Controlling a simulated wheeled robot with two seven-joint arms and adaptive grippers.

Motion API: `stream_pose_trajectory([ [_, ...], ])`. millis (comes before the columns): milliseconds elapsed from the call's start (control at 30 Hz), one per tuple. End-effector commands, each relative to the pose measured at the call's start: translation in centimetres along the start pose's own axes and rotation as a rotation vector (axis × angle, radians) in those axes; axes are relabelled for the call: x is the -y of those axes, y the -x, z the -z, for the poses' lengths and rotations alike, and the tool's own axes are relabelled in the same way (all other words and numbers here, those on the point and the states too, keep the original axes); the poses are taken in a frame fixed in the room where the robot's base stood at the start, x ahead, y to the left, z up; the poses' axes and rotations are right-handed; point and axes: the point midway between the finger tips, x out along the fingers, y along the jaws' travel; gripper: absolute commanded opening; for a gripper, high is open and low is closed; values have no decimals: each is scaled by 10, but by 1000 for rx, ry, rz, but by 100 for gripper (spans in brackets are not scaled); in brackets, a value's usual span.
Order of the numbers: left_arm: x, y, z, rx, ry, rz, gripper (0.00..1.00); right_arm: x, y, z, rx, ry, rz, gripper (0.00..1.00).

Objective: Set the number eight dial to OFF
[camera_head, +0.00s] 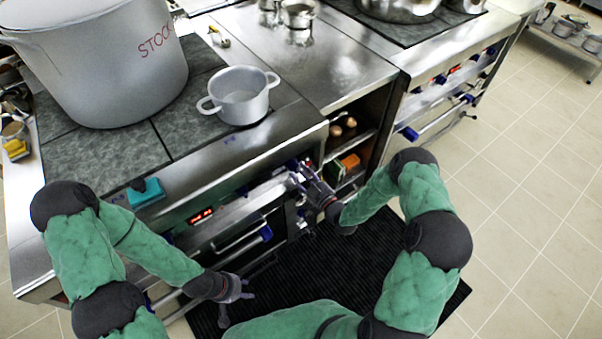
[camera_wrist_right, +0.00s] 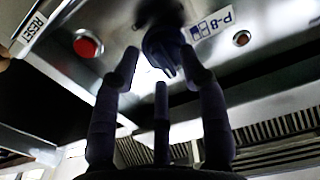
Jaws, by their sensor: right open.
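The dark blue number eight dial (camera_wrist_right: 164,50) is on the steel stove front in the right wrist view, beside a label reading P-8 (camera_wrist_right: 212,22). My right gripper (camera_wrist_right: 160,80) is open, its fingers spread around the dial's lower part from below; I cannot tell whether they touch it. In the head view my right gripper (camera_head: 306,178) is at the stove front near its right corner. The dial's pointer setting is not readable. My left gripper (camera_head: 236,303) is open and empty, low in front of the stove, over the dark mat.
A red button (camera_wrist_right: 87,43) by a RESET label (camera_wrist_right: 34,27) and a small metal-rimmed indicator (camera_wrist_right: 241,38) flank the dial. Oven handles (camera_head: 240,238) project from the front. A white pot (camera_head: 240,95) and large stockpot (camera_head: 105,60) stand on top. Open shelves (camera_head: 350,150) lie to the right.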

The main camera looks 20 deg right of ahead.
Motion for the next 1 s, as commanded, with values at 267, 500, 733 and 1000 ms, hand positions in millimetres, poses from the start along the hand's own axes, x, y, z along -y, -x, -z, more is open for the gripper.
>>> stream_pose_trajectory([
  [267,0,0,0,0,0,0,40,-1,49,-1,4,-2,-5,43],
  [500,0,0,0,0,0,0,40,-1,93,-1,3,-1,-4,43],
  [733,0,0,0,0,0,0,40,0,112,0,1,0,-1,43],
  [1000,0,0,0,0,0,0,40,0,115,0,1,0,0,43],
])
